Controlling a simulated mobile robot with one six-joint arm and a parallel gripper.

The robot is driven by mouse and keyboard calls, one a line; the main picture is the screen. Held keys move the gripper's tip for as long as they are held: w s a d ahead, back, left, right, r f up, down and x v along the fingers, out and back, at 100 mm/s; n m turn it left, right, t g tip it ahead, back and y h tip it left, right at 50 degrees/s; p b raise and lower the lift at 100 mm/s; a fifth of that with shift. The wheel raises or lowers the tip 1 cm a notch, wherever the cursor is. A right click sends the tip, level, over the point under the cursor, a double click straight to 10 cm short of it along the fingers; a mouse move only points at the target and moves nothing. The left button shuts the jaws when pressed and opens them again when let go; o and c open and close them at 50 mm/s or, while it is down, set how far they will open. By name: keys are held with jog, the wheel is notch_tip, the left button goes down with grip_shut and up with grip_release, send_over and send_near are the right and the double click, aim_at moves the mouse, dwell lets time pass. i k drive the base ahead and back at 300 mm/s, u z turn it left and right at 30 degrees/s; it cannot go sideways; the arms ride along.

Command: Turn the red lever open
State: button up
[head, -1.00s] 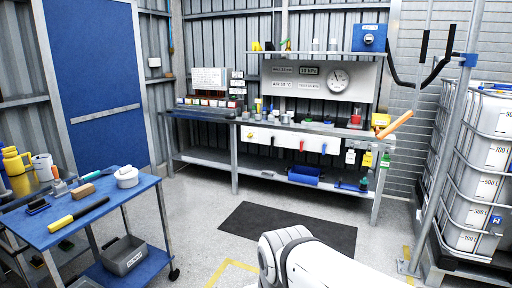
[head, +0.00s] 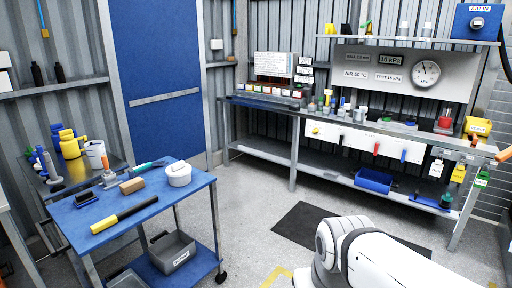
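A small red lever (head: 376,149) hangs down on the white panel (head: 358,140) along the front edge of the workbench. It seems to point straight down, but it is too small to tell its exact setting. A yellow handle (head: 316,130) sits to its left on the same panel, and a blue lever (head: 403,156) hangs to its right. My white arm shows at the bottom right, well short of the bench. My gripper is out of the picture.
A blue cart (head: 150,215) with a black-and-yellow tool and a white pot stands at the left. A black mat (head: 300,222) lies on the floor before the bench. A blue bin (head: 374,181) sits on the lower shelf. The floor between cart and bench is clear.

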aim_at(377, 145)
jog(key=z, duration=0.15)
jog(key=i, duration=1.95)
jog(key=z, duration=0.75)
jog(key=i, duration=1.6)
jog(key=z, duration=0.8)
jog(key=i, duration=0.75)
jog(key=z, duration=0.1)
jog(key=k, duration=0.9)
jog(key=z, duration=0.2)
jog(key=i, duration=0.9)
jog(key=u, duration=0.05)
